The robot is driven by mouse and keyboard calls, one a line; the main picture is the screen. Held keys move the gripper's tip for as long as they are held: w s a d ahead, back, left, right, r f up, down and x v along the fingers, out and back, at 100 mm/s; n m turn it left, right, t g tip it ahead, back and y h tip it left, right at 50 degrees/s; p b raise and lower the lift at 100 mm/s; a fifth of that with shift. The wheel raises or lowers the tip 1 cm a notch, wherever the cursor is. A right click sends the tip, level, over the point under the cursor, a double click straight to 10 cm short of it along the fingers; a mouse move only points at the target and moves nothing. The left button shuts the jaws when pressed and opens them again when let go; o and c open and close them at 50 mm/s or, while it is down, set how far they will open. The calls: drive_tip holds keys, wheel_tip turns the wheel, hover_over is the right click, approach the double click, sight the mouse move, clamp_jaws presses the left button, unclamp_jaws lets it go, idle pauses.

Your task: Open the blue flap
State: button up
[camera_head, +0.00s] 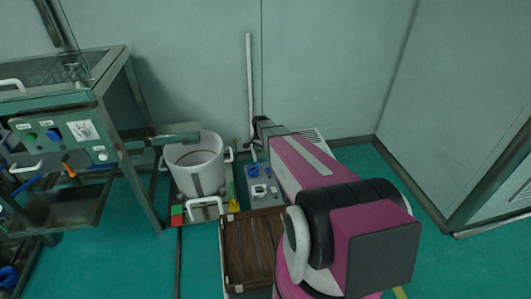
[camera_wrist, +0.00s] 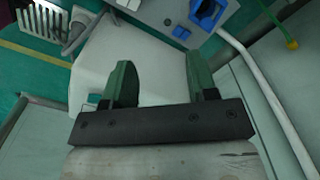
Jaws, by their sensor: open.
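A blue part (camera_head: 253,169), which looks like the blue flap, is on a grey box (camera_head: 262,187) on the floor near the back wall. In the wrist view the blue part (camera_wrist: 207,14) is at the top, right of centre, with a smaller blue piece beside it. I cannot tell whether it is open or shut. My gripper (camera_wrist: 159,62) is open and empty, its two green fingers apart. The blue part lies beyond the right fingertip, not between the fingers. In the head view my arm reaches over the box, and its dark end (camera_head: 260,127) is near the wall.
A white bucket (camera_head: 195,165) stands left of the box, with a wooden crate (camera_head: 252,250) in front. A metal machine frame (camera_head: 130,150) stands at left. A pale upright pole (camera_head: 249,85) rises behind the box. Green floor (camera_head: 420,245) is clear at right.

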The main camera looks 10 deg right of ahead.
drive_tip(key=s+r+n, duration=0.5)
drive_tip(key=s, duration=0.3)
drive_tip(key=shift+s+d+r+n, duration=0.15)
drive_tip(key=shift+d+r+n, duration=0.15)
drive_tip(key=shift+r+n, duration=0.1)
drive_tip(key=shift+c, duration=0.3)
drive_tip(key=m, duration=1.4)
hover_over(253, 166)
drive_tip(key=d, duration=0.2)
wheel_tip(253, 166, down, 14)
drive_tip(key=f, duration=0.7)
drive_tip(key=s+f, duration=0.1)
drive_tip(key=f, duration=0.3)
clamp_jaws()
